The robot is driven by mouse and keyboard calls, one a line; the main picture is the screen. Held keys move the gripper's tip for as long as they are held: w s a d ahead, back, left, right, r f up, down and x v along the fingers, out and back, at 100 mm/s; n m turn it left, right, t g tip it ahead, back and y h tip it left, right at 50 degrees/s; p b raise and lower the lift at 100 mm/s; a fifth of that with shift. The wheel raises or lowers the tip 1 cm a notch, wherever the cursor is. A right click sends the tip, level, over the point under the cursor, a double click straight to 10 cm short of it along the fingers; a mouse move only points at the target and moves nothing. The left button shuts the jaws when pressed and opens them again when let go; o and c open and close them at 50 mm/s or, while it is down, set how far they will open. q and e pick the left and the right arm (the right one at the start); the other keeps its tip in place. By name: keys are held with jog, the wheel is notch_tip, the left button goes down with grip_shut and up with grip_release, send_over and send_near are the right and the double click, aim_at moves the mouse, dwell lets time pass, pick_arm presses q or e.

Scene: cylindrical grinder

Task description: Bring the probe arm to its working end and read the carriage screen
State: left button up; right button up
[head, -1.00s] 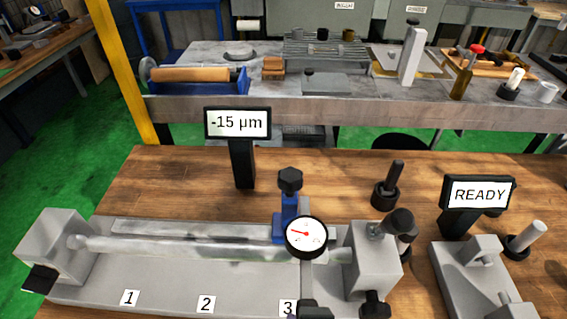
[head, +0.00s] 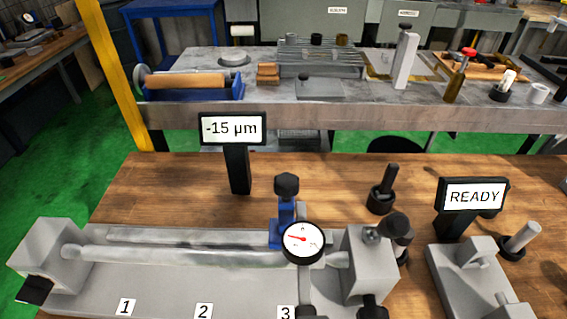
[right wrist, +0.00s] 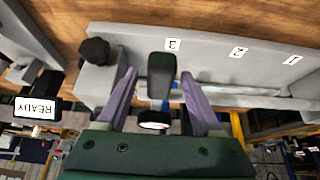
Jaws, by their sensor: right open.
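The blue carriage (head: 283,228) with a black top knob (head: 287,185) stands on the grey bench bed, behind the label 3. Its dial gauge (head: 303,241) has a white face and red needle, and hangs in front of the shaft (head: 180,255). The carriage screen (head: 232,129) reads -15 µm. A black handle (right wrist: 161,75) shows in the right wrist view near label 3. My right gripper (right wrist: 160,80) is open, its purple fingers on either side of this handle; I cannot tell if they touch it. My left gripper is not in view.
Labels 1, 2 and 3 run along the grey bed (head: 160,300). A grey fixture (head: 465,275) with a READY screen (head: 474,196) stands at the right. Black-based posts (head: 381,195) stand behind. Open wooden tabletop (head: 160,190) lies behind the bed.

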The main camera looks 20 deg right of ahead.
jog(key=p+v, duration=0.1)
jog(key=v, duration=0.8)
dwell(0.6)
jog(key=shift+d, duration=0.1)
jog(key=s+d+r+n+g+y, duration=0.2)
jog(key=d+r+n, duration=0.3)
jog(key=d+r, duration=0.5)
notch_tip(320, 180, up, 25)
jog(key=d+p, duration=0.2)
jog(key=p, duration=2.5)
jog(key=shift+f, duration=0.25)
jog(key=shift+s, duration=0.15)
